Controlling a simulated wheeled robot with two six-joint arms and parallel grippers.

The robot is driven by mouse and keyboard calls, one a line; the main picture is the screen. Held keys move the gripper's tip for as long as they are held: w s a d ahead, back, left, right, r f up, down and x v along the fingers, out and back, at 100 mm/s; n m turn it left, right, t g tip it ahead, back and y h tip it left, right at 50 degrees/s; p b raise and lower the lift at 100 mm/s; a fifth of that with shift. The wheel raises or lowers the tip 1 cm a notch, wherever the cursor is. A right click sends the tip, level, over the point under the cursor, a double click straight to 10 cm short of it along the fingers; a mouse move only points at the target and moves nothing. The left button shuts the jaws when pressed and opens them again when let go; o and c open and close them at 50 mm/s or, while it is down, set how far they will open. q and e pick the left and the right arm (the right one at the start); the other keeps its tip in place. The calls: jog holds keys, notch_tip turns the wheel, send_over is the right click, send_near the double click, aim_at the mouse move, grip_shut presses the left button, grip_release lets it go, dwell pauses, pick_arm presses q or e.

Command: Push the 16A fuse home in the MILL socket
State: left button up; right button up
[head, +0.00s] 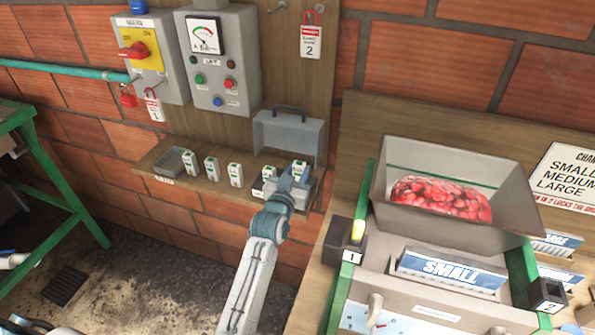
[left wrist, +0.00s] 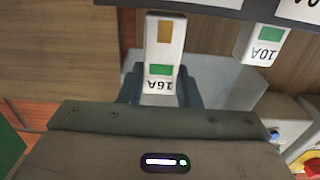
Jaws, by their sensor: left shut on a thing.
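The 16A fuse (left wrist: 164,50) is white with a green patch and an orange patch, and its label reads upside down in the left wrist view. My left gripper (left wrist: 160,92) is shut on it, one dark finger on each side. In the head view the fuse (head: 300,168) stands upright at the fuse box (head: 311,194), with my left gripper (head: 293,181) over its front. The MILL name is not readable, and the gripper hides the fuse's foot, so I cannot tell how deep it sits. My right gripper is not in view.
A 10A fuse (left wrist: 262,42) stands close beside the held one. The box's grey lid (head: 288,135) is raised behind. Several fuses (head: 211,168) and a grey tray (head: 176,162) sit along the wooden shelf (head: 150,156). A metal hopper (head: 455,238) stands at right.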

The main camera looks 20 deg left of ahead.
pick_arm(q)
jog(key=shift+f, duration=0.4)
dwell(0.5)
jog(key=shift+f+b, duration=0.35)
jog(key=shift+f, duration=0.05)
dwell(0.6)
jog(key=shift+f, duration=0.5)
dwell(0.4)
jog(key=shift+f+b, duration=0.5)
dwell(0.6)
jog(key=shift+f, duration=0.35)
dwell(0.4)
jog(key=o, duration=1.2)
jog(key=shift+s, duration=0.1)
